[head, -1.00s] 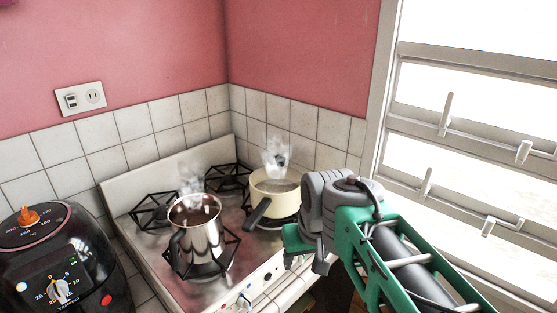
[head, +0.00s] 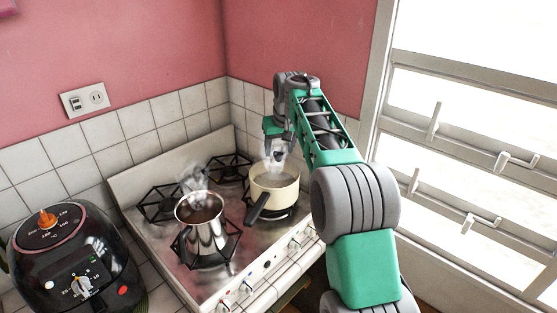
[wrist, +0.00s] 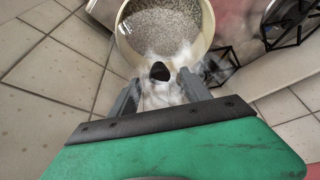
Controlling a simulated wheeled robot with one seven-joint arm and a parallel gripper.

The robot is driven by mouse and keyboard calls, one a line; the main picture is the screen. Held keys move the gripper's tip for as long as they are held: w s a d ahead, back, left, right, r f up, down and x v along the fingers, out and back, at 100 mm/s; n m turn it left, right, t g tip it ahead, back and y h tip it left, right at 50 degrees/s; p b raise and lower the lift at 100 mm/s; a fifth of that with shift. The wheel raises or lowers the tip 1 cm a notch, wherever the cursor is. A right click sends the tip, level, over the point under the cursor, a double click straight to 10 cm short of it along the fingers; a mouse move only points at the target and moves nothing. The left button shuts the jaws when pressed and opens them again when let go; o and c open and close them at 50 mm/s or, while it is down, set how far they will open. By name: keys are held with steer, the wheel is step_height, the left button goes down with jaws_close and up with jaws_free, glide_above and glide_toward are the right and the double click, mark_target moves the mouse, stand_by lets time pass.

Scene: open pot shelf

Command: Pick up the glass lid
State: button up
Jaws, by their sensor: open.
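The glass lid shows mainly by its dark knob (wrist: 160,71) in the wrist view. Its clear glass is hard to make out against the steam, so I cannot tell exactly how it sits on the pot. In the head view my gripper (head: 275,143) hangs above the pot, partly blurred by steam.
A steaming steel pot (head: 208,232) stands on the front burner, left of the cream pot. The stove (head: 180,277) has bare burner grates at the back. A black air fryer (head: 70,265) stands at the left. Tiled walls rise close behind; a window (head: 470,150) is at the right.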

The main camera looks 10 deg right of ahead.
steer(key=shift+w+f, duration=0.25)
steer(key=shift+f, duration=0.35)
jaws_close()
stand_by(0.9)
